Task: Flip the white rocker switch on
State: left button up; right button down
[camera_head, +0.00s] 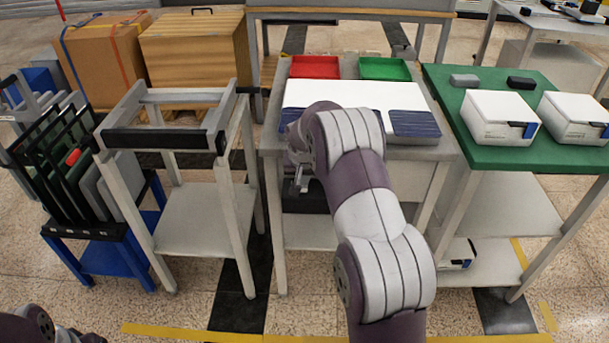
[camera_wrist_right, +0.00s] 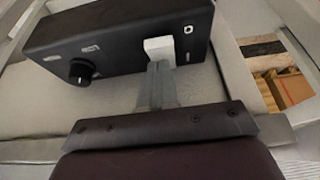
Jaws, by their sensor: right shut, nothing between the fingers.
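The white rocker switch (camera_wrist_right: 159,48) shows in the right wrist view, on the front of a black control box (camera_wrist_right: 120,30). My right gripper (camera_wrist_right: 157,66) is shut and empty, and its fingertips are at the lower edge of the switch. They look to touch it or be very close; I cannot tell which. In the head view my right gripper (camera_head: 300,184) is below the front edge of the middle table, in front of a dark box (camera_head: 305,201). The switch is hidden there. Only a bit of my left arm shows at the lower left; its gripper is out of view.
A black knob (camera_wrist_right: 81,71) sits on the box left of the switch. In the head view, the middle table holds a red tray (camera_head: 315,67), a green tray (camera_head: 385,68) and a white sheet (camera_head: 400,95). A green table (camera_head: 510,157) with white boxes stands at right.

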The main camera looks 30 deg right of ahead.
pick_arm(q)
jog(key=shift+f, duration=0.1)
pick_arm(e)
jog(key=shift+s+f, duration=0.15)
jog(key=shift+f, duration=0.1)
